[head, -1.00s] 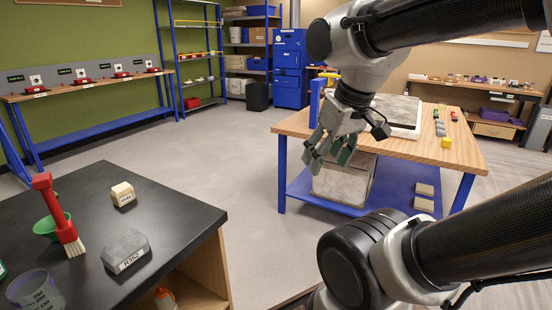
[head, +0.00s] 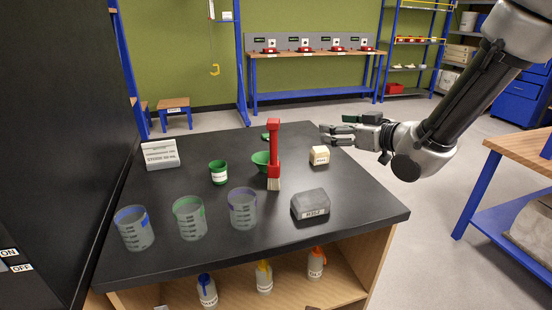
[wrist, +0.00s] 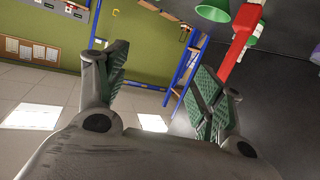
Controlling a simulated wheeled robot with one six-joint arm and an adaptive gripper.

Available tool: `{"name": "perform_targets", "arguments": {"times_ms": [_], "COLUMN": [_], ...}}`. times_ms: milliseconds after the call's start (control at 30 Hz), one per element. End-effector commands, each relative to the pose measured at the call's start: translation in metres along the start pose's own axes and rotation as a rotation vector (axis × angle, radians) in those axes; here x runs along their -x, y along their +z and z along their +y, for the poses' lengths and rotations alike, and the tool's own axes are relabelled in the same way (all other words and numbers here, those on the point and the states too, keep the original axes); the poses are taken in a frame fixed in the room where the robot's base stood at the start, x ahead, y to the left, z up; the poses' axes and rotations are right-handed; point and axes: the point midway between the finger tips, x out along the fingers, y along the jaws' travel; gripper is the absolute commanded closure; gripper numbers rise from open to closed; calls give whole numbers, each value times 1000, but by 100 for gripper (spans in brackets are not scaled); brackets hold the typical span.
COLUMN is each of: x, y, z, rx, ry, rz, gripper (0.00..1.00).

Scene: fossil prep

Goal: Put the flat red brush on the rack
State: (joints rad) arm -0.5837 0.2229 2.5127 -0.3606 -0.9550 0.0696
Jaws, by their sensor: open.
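The flat red brush (head: 273,148) stands nearly upright on the black bench, bristles down, in front of a small green bowl (head: 260,160). I cannot tell whether it leans on the bowl. My gripper (head: 333,124) is open and empty, to the right of the brush handle and apart from it. In the wrist view, the brush (wrist: 237,42) shows at the upper right, outside my open fingers (wrist: 162,65). No brush rack is clearly recognisable; a blue frame with a yellow hook (head: 215,70) and blue shelving (head: 408,68) stand at the back.
A dark wall (head: 50,150) bounds the left.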

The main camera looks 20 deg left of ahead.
Motion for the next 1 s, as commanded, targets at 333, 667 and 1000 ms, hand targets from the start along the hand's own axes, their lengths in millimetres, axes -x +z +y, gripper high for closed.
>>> {"name": "perform_targets", "arguments": {"times_ms": [333,667,1000], "x": [-43,-79,-108], "y": [3,-14,-23], "z": [-102,-118,-126], "rx": [-43,-43,-43], "ry": [-252,-253,-249], "rz": [237,242,239], "gripper": [32,32,32]}}
